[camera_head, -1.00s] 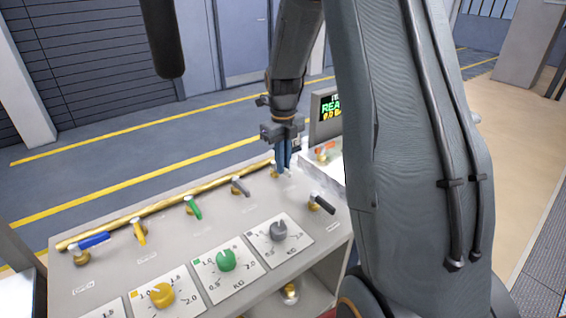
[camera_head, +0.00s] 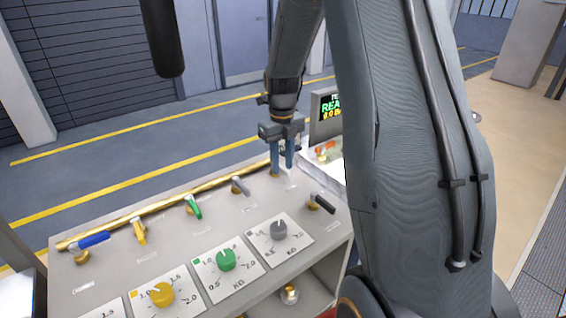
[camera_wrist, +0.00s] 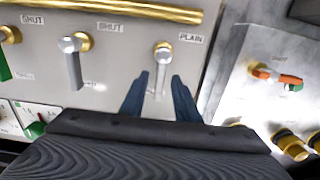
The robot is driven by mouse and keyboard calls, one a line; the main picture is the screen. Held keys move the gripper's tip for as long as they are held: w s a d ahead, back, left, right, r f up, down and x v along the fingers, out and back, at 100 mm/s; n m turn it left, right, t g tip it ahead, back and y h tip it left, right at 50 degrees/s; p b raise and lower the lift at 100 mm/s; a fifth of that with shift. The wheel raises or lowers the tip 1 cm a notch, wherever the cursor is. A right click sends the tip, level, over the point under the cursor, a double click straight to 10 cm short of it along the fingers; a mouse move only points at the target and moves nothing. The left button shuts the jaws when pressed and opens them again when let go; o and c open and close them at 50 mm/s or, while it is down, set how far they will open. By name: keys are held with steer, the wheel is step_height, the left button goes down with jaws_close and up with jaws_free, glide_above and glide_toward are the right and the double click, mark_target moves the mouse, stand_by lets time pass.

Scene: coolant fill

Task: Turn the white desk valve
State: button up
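The white desk valve (camera_wrist: 162,58) is in the wrist view, a brass-based knob with a thin pale lever beside the label PLAIN. Its lever points toward my gripper, between the two fingers. My gripper (camera_wrist: 160,85) is open, with a dark blue finger on either side of the lever and a visible gap to each. In the head view my gripper (camera_head: 282,165) reaches down to the far right end of the valve row. There the valve's brass base (camera_head: 274,174) shows beside the fingers, and its lever is largely hidden.
A grey-lever valve (camera_wrist: 72,62) stands left of it, a green-lever one (camera_head: 195,207) beyond. A black-lever valve (camera_head: 320,203) and a grey dial (camera_head: 279,230) are nearer on the desk. A brass pipe (camera_wrist: 120,8) runs behind. A pale unit with an orange-handled valve (camera_wrist: 275,77) stands right.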

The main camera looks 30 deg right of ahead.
mark_target(282, 167)
steer(key=shift+r+b, duration=1.1)
steer(key=shift+r, duration=2.8)
